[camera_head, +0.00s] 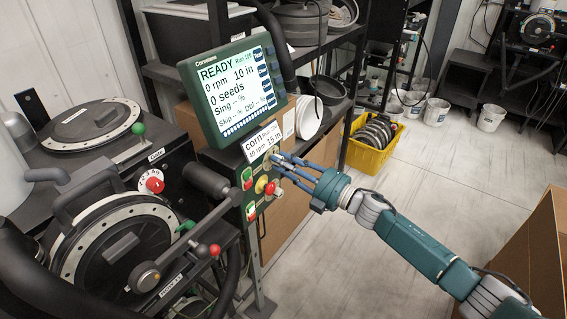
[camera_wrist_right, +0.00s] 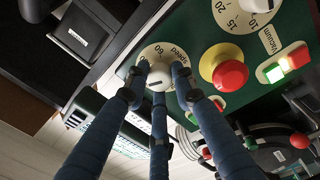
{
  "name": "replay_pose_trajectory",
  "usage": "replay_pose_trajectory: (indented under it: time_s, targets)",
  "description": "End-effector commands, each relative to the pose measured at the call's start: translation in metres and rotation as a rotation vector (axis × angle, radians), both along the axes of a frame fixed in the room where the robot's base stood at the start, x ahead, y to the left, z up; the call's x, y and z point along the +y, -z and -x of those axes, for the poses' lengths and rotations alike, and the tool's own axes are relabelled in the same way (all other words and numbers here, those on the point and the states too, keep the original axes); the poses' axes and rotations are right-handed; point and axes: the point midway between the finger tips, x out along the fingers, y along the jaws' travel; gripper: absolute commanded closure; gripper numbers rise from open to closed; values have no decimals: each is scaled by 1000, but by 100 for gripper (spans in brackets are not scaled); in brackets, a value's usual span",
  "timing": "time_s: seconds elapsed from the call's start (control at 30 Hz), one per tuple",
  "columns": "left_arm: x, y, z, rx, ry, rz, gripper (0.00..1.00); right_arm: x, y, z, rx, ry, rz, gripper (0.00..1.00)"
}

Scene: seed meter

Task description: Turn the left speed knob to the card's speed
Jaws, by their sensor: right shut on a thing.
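The speed knob (camera_wrist_right: 160,76) is a white knob on a round cream dial marked "Speed", with a "60" visible, on the green control panel (camera_wrist_right: 215,30). My right gripper (camera_head: 277,160) is at this knob, its slim blue fingers closed around it; in the wrist view the fingertips (camera_wrist_right: 158,82) touch its sides. In the head view the fingers mostly hide the knob. The card (camera_head: 262,142) above it reads "corn", "40 rpm" and "15 in". The monitor (camera_head: 235,90) reads READY, 0 rpm, 10 in, 0 seeds. My left gripper is not in view.
Below the knob are a red stop button on a yellow base (camera_wrist_right: 228,74) and green and red push buttons (camera_wrist_right: 285,63). A vacuum dial (camera_wrist_right: 240,12) is nearby. Round black seed meters (camera_head: 120,245) stand at left. A yellow crate (camera_head: 372,160) is on the floor behind.

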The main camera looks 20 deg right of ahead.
Motion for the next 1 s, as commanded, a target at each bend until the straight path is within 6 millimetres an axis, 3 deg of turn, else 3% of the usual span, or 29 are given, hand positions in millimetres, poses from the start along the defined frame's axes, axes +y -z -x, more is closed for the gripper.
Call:
replay_pose_trajectory:
  time_s: [0.1,0.13,0.2,0.63,1.0]
  targets:
    - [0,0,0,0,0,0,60,0,1,0,1,2,2,100]
    - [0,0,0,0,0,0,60,0,1,0,1,1,2,71]
    - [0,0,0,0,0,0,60,0,1,0,0,1,2,57]
    - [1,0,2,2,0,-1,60,-7,2,8,1,1,3,56]
    - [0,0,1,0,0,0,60,-52,9,68,4,1,3,56]
